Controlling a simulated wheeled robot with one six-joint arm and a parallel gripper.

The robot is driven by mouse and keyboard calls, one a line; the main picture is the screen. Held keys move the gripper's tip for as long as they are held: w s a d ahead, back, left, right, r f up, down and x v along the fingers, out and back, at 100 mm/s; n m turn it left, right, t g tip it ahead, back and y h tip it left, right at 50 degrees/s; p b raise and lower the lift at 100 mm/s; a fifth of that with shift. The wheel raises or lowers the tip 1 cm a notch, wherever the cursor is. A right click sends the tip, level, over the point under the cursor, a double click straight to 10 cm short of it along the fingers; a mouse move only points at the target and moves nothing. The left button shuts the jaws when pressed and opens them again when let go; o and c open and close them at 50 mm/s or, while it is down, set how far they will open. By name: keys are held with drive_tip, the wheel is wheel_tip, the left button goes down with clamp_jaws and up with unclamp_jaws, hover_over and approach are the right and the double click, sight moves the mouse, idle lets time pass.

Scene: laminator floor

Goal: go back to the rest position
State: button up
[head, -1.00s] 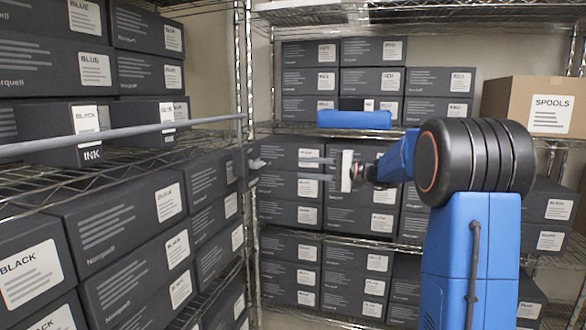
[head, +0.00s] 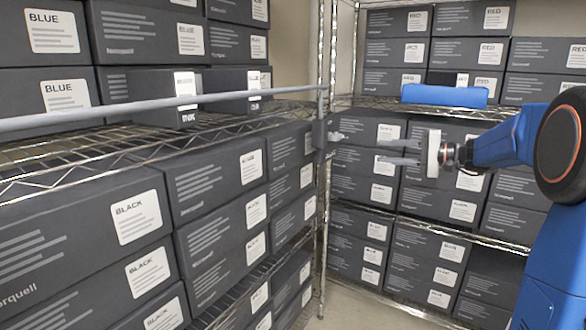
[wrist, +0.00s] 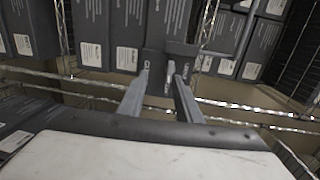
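My gripper (head: 380,151) is in front of the corner between the left and back shelves. Its two grey fingers are apart, with nothing visible between them. They point left toward a dark block (head: 320,134) at the end of a grey rail, with a gap between. In the wrist view my gripper (wrist: 162,82) shows both fingers spread, with the dark block (wrist: 154,64) beyond their tips. My blue arm reaches in from the right side of the head view.
The grey rail (head: 150,107) runs along the left wire shelf (head: 75,150), which holds dark boxes labelled BLUE and BLACK. The back shelf holds boxes labelled RED (head: 395,52). A blue object (head: 445,95) lies on its middle level. Some floor (head: 350,305) shows below.

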drive_tip(key=s+a+f+n+g+h, duration=0.1)
drive_tip(key=s+a+f+g+h, duration=0.2)
drive_tip(key=s, duration=0.4)
drive_tip(key=s+a+f+n+h, duration=0.1)
drive_tip(key=s+a+f, duration=0.35)
drive_tip(key=s, duration=0.35)
drive_tip(key=s+a+f+n+g+h, duration=0.1)
drive_tip(key=s+a+f+g, duration=0.15)
drive_tip(key=s+a, duration=0.35)
drive_tip(key=s+d+f+n+h, duration=0.1)
drive_tip(key=s+d+f+h, duration=0.1)
drive_tip(key=s, duration=0.5)
drive_tip(key=s+d+f+n+h, duration=0.1)
drive_tip(key=s+d+f+h, duration=0.2)
drive_tip(key=s+f, duration=0.4)
drive_tip(key=s+d+f+n+h, duration=0.2)
drive_tip(key=s+d+f+h, duration=0.1)
drive_tip(key=s, duration=0.6)
drive_tip(key=shift+s+f+t+h, duration=0.15)
drive_tip(key=shift+f+t+h, duration=0.35)
drive_tip(key=shift+f, duration=0.2)
drive_tip(key=shift+d, duration=0.1)
